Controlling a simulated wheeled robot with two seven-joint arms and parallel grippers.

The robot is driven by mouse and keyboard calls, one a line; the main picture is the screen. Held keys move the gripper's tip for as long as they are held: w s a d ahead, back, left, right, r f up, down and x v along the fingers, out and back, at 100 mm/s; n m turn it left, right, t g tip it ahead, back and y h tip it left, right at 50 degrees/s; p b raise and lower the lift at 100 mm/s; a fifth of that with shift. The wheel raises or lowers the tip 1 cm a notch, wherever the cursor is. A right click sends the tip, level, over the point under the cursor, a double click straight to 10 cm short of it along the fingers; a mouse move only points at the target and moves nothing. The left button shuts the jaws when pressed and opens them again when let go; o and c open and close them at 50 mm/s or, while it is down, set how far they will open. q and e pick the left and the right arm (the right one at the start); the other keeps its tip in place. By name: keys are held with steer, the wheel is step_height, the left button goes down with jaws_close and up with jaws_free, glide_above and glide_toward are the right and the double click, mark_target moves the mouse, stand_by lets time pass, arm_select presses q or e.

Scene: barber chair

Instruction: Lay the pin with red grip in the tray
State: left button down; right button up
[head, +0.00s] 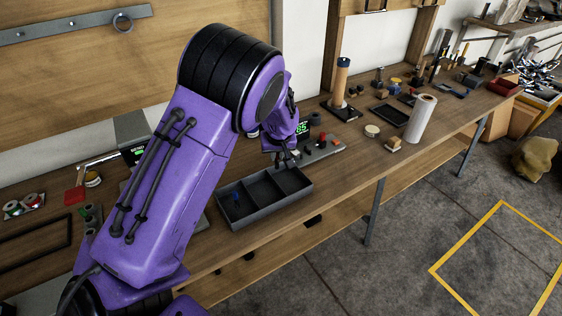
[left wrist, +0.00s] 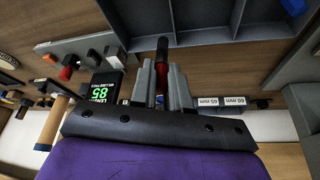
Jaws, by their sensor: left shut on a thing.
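The pin with red grip (left wrist: 162,72) is between the fingers of my left gripper (left wrist: 163,84) in the left wrist view, its dark end pointing up in the picture. The fingers are shut on its red part. In the head view my left gripper (head: 284,158) is at the tray's far right edge, and the pin is hard to make out there. The dark grey tray (head: 272,208) has several compartments and lies on the bench. It also shows in the left wrist view (left wrist: 232,62). A blue item (head: 236,197) lies in its left compartment. My right gripper is not in view.
A grey block with red and dark knobs (head: 322,147) stands right of the tray, with a green-lit display (head: 303,127) behind it. A white roll (head: 420,118) stands farther right. Bare bench shows between the tray and the roll.

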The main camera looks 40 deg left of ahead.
arm_select(q)
steer(key=w+f, duration=0.1)
steer(key=f, duration=0.1)
steer(key=w+f, duration=0.1)
steer(key=w, duration=0.1)
steer(key=w+f+p, duration=0.1)
steer(key=f, duration=0.1)
steer(key=shift+w+a+f, duration=0.15)
steer(key=shift+a+f, duration=0.05)
steer(key=shift+f, duration=0.1)
step_height(320, 180, down, 2)
steer(key=shift+f+p, duration=0.2)
steer(key=shift+p, duration=0.75)
steer(key=shift+f, duration=0.3)
steer(key=shift+f, duration=0.15)
steer(key=c, duration=1.1)
jaws_free()
